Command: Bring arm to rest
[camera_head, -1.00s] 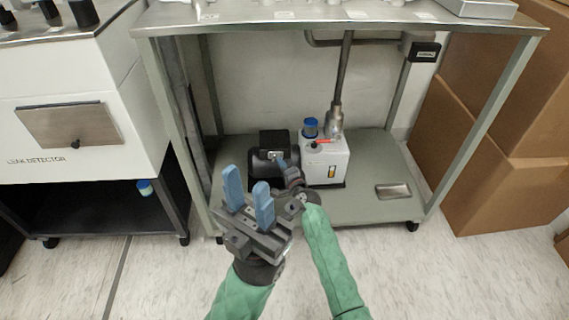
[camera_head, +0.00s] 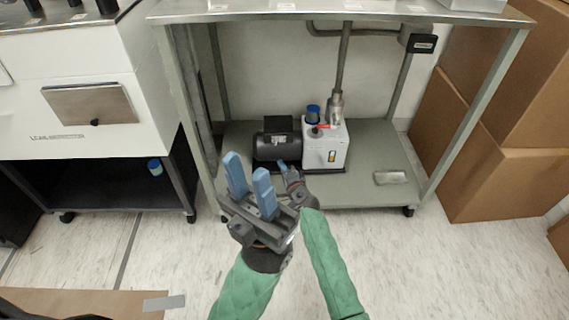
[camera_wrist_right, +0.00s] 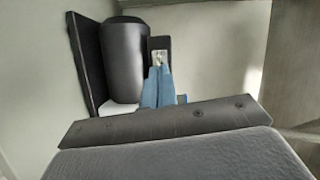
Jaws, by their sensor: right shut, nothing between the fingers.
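In the head view, my left gripper (camera_head: 250,164) is raised in front of the cart, its two blue fingers apart with nothing between them. My right gripper (camera_head: 281,165) is behind it, just in front of the pump's black motor; its blue fingers also show in the right wrist view (camera_wrist_right: 160,75), closed together and empty, pointing toward the motor (camera_wrist_right: 136,60). The vacuum pump, with a white body (camera_head: 325,148) and a black motor (camera_head: 277,139), stands upright on the cart's lower shelf. I cannot tell whether the right fingertips touch it.
The grey cart's lower shelf (camera_head: 370,160) is bare on the right except for a small metal plate (camera_head: 390,177). A leak detector cabinet (camera_head: 90,105) stands left, cardboard boxes (camera_head: 490,180) right. A flat cardboard piece (camera_head: 80,302) shows at lower left. The floor (camera_head: 450,270) in front is clear.

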